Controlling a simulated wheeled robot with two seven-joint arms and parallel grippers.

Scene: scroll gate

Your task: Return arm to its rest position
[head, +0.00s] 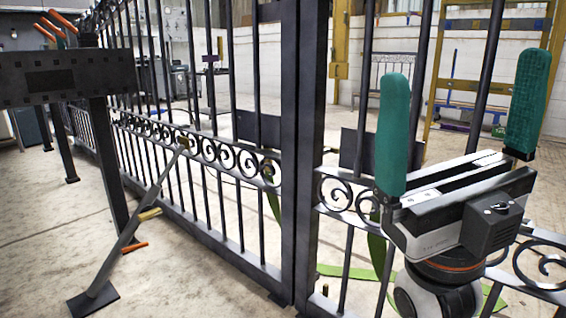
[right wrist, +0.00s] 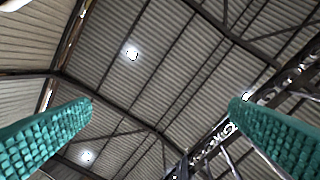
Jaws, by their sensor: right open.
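My right gripper (head: 462,112) stands upright at the right of the head view, its two teal fingers wide apart and nothing between them. It is in front of the right part of the black scroll gate (head: 300,150) and hides some of its bars and scrolls. In the right wrist view the open fingers (right wrist: 160,125) point up at the ceiling, with part of dark metalwork at the lower right. My left gripper is not in view.
A dark metal stand (head: 45,80) with orange-handled tools is at the left. A slanted prop (head: 125,235) with a foot plate stands on the floor beside the gate. Green strips (head: 350,271) lie behind the gate. The concrete floor at lower left is mostly clear.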

